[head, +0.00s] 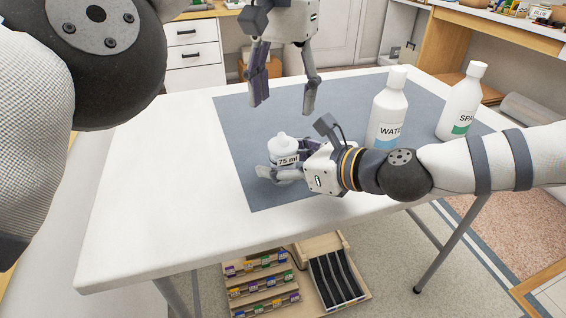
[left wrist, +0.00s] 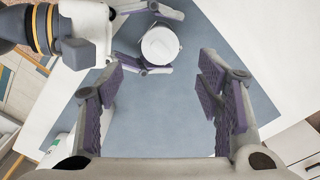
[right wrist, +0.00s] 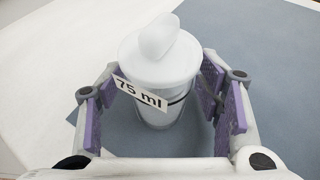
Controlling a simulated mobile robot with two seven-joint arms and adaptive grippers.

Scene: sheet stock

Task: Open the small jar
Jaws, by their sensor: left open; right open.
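The small jar is a white jar (head: 284,152) with a "75 ml" label and a pale lid with a raised grip on top. It stands upright on the blue-grey mat (head: 240,135). In the right wrist view the jar (right wrist: 160,75) stands between the fingers of my right gripper (right wrist: 162,105), which is open around it with gaps at both sides. My left gripper (head: 284,105) is open and empty, pointing down, above and behind the jar. In the left wrist view the jar (left wrist: 160,45) appears from above, beyond the left fingers (left wrist: 165,100). The lid sits on the jar.
A white bottle labelled "WAT…" (head: 388,110) and a white bottle with a green label (head: 461,105) stand on the right of the mat. The white table (head: 150,195) is clear at the left. A wooden rack (head: 262,285) lies below the table's front edge.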

